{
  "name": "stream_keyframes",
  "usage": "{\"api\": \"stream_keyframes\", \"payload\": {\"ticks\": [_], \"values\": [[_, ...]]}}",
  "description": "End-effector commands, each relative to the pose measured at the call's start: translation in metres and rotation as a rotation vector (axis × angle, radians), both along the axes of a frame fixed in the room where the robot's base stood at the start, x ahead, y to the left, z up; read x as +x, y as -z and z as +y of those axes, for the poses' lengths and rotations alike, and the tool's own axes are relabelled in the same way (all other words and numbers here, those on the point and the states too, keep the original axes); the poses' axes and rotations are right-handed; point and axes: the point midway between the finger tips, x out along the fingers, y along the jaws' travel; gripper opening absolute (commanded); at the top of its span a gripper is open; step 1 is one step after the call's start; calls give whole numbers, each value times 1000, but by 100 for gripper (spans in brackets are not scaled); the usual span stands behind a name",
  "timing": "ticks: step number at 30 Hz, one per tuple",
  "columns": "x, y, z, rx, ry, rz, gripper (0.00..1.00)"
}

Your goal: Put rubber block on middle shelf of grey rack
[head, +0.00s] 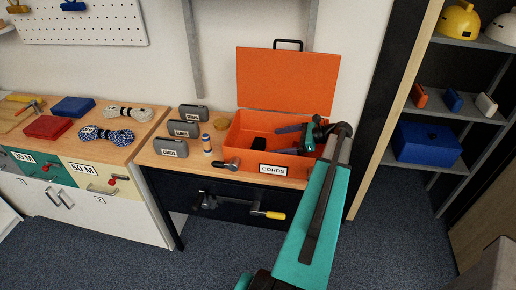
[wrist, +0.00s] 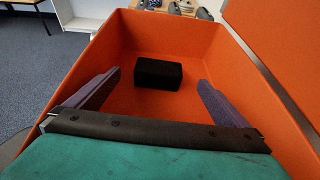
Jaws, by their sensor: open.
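The rubber block (wrist: 158,73), a plain black block, lies on the floor of the open orange box (head: 243,132). In the head view the block (head: 259,143) shows as a dark patch inside the box, left of my gripper (head: 284,139). My gripper is open and empty, with its purple fingers reaching into the box. In the wrist view the block is ahead of the fingers, between their lines and apart from both. The grey rack (head: 466,116) stands at the right, with helmets on an upper shelf, small coloured blocks on the shelf below and a blue bin lower down.
The box's lid (head: 287,83) stands open at the back. The left bench (head: 70,130) holds rope coils. A dark upright panel (head: 390,85) borders the rack.

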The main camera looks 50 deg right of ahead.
Motion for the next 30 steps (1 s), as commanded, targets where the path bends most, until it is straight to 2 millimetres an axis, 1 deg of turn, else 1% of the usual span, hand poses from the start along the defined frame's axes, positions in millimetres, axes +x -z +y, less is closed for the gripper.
{"api": "stream_keyframes", "payload": {"ticks": [3, 9, 14, 25, 30], "values": [[14, 4, 9, 2, -2, 1, 100], [32, 13, 17, 0, -1, 0, 100], [35, 17, 19, 0, 0, -1, 100], [37, 17, 20, 0, 0, 0, 100], [46, 20, 26, 1, -1, -1, 100]]}}
